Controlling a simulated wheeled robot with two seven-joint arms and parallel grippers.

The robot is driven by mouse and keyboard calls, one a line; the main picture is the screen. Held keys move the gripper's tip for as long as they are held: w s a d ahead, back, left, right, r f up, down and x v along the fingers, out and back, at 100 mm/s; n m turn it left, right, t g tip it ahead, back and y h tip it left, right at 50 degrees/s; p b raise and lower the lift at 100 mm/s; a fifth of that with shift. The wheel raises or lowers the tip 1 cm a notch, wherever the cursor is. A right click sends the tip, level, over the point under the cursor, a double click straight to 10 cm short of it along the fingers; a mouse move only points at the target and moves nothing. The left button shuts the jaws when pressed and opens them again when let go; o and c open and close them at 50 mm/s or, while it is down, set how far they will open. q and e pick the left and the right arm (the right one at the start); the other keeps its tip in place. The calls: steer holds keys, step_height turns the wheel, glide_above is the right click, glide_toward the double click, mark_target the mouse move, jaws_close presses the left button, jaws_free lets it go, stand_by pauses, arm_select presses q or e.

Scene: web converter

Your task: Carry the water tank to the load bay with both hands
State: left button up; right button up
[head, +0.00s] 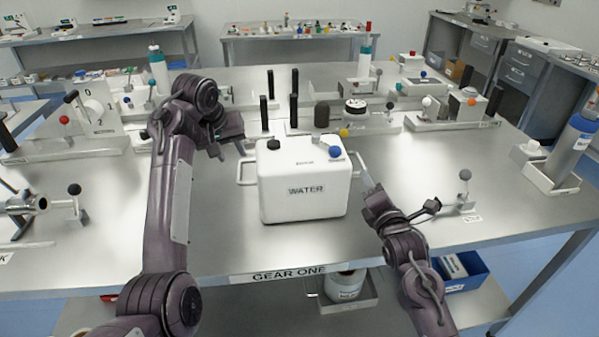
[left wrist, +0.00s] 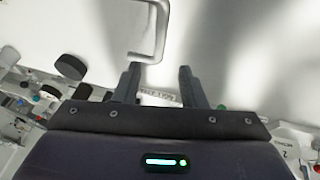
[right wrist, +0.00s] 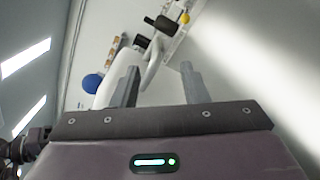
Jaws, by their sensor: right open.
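The water tank (head: 290,197) is a white box-shaped can labelled WATER, upright on the metal table, with a black cap and a blue knob on top. It has a loop handle on each side. My left gripper (head: 230,146) is open and empty by the left handle (head: 245,172); in the left wrist view that handle (left wrist: 160,28) lies ahead of the fingertips. My right gripper (head: 402,194) is open beside the right handle (head: 364,172). In the right wrist view this handle (right wrist: 153,62) is close to the left finger; I cannot tell if they touch. I cannot identify the load bay.
Black upright posts (head: 294,97) and a black-topped device (head: 356,106) stand behind the tank. The table's front edge bears a GEAR ONE label (head: 289,273).

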mark_target(238, 165)
arm_select(q)
steer(key=x, duration=0.6)
steer(key=shift+s+d+f, duration=0.1)
steer(key=shift+d+f, duration=0.1)
steer(key=shift+f, duration=0.25)
arm_select(e)
steer(key=w, duration=0.4)
steer(key=w+a, duration=0.1)
steer(key=w, duration=0.1)
steer(key=shift+w+r, duration=0.3)
steer(key=shift+w, duration=0.05)
arm_select(q)
jaws_close()
arm_select(e)
steer(key=shift+s, duration=0.1)
jaws_close()
